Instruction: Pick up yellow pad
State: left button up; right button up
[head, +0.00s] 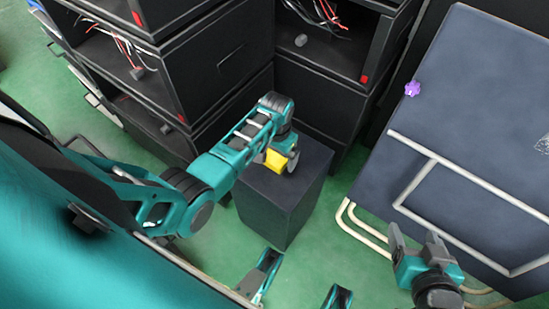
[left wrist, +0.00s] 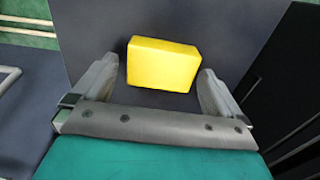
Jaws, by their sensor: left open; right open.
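The yellow pad (head: 276,161) is on top of a dark box-shaped stand (head: 310,165) in the head view, partly hidden by my left arm. In the left wrist view the yellow pad (left wrist: 163,64) is a small block lying in front of the jaws, roughly between the two fingers. My left gripper (left wrist: 155,88) is open and empty, with a gap on both sides of the pad. In the head view my left gripper (head: 290,160) is over the stand beside the pad. My right gripper (head: 412,243) is open and empty at the lower right, far from the pad.
Black open-fronted cabinets (head: 215,65) with loose wires stand behind the dark stand. A dark panel (head: 460,120) with a pale bent rail (head: 460,170) and a purple knob (head: 412,88) is at the right. Green floor (head: 330,225) is free between the stand and the panel.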

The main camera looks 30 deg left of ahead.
pick_arm(q)
jog(key=shift+f, duration=0.25)
jog(key=shift+c, duration=0.5)
pick_arm(e)
jog(key=shift+s+f, duration=0.1)
jog(key=shift+f, duration=0.05)
pick_arm(q)
jog(key=c, duration=1)
jog(key=shift+o, duration=0.2)
jog(key=shift+r, duration=0.1)
notch_tip(320, 180, up, 10)
jog(key=p, duration=0.4)
jog(key=shift+f+p, duration=0.25)
jog(key=shift+p, duration=0.1)
notch_tip(320, 180, up, 9)
jog(key=p, duration=0.3)
send_over(276, 155)
jog(key=shift+d+r, duration=0.1)
jog(key=shift+r, duration=0.6)
pick_arm(e)
jog(key=shift+h, duration=0.3)
jog(key=shift+s+d+r, duration=0.2)
jog(key=shift+d+r, duration=0.15)
jog(key=shift+r, duration=0.4)
jog(key=shift+s+d+r, duration=0.15)
jog(key=shift+d+r, duration=0.25)
jog(key=shift+r, duration=0.3)
jog(key=shift+s+d+r, duration=0.2)
jog(key=shift+d+r, duration=0.15)
jog(key=shift+r, duration=0.4)
